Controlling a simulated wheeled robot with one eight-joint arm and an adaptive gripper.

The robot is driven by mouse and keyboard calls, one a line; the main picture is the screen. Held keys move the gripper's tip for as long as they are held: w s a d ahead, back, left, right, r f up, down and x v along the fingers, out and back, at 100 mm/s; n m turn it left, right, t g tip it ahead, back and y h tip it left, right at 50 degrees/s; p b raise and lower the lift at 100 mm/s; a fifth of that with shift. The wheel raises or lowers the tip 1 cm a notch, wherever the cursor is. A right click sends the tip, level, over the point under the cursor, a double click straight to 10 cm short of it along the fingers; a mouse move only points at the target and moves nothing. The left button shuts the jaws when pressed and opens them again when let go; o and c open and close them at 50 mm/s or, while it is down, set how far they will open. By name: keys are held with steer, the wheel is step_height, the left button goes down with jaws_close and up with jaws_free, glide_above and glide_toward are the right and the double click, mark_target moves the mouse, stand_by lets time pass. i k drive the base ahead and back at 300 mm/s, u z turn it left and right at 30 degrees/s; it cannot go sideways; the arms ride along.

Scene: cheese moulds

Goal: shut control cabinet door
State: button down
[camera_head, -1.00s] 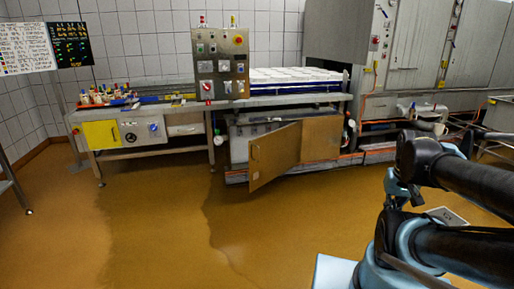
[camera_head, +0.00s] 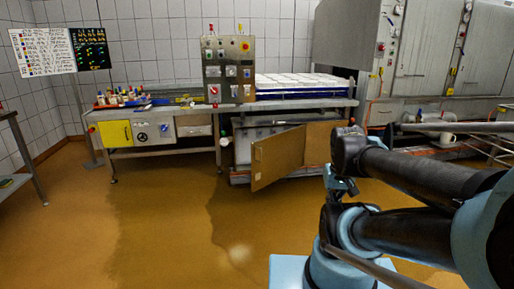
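The control cabinet door (camera_head: 277,157) is a brownish panel under the steel conveyor bench, right of the picture's middle. It stands open, swung out towards me over the floor. My arm fills the lower right of the view, apart from the door and nearer to me. My gripper cannot be made out.
The steel bench (camera_head: 180,113) runs along the tiled wall, with an upright control panel (camera_head: 228,70) on it. White moulds (camera_head: 300,80) lie on the bench's right part. A metal table edge (camera_head: 22,140) stands at far left. The wet brown floor (camera_head: 160,220) before the cabinet is clear.

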mark_target(274, 156)
steer(key=i, duration=1)
